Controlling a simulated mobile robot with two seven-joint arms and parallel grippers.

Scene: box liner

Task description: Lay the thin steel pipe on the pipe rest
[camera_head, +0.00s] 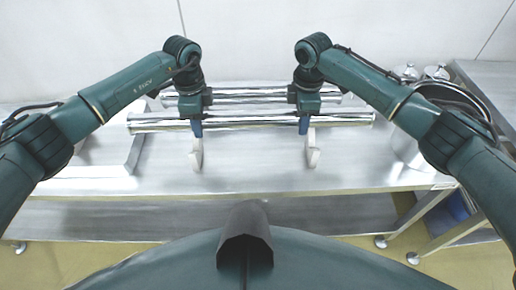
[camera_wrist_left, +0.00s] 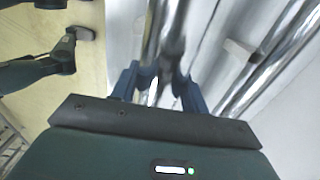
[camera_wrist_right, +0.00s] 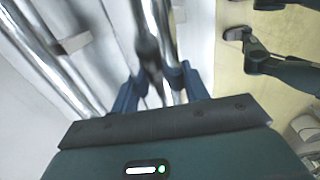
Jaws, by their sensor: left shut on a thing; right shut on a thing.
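A shiny steel pipe (camera_head: 250,120) runs left to right across the head view, level, in front of other pipes. My left gripper (camera_head: 197,128) is shut on it left of its middle; my right gripper (camera_head: 304,124) is shut on it right of its middle. The held pipe also shows between the fingers in the left wrist view (camera_wrist_left: 166,35) and the right wrist view (camera_wrist_right: 150,30).
Further steel pipes (camera_head: 245,98) lie behind the held one, parallel to it. A pale angled support (camera_head: 134,152) stands at the left. A large steel pot (camera_head: 408,150) is at the right, near the right arm. The front of the steel table (camera_head: 255,177) is clear.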

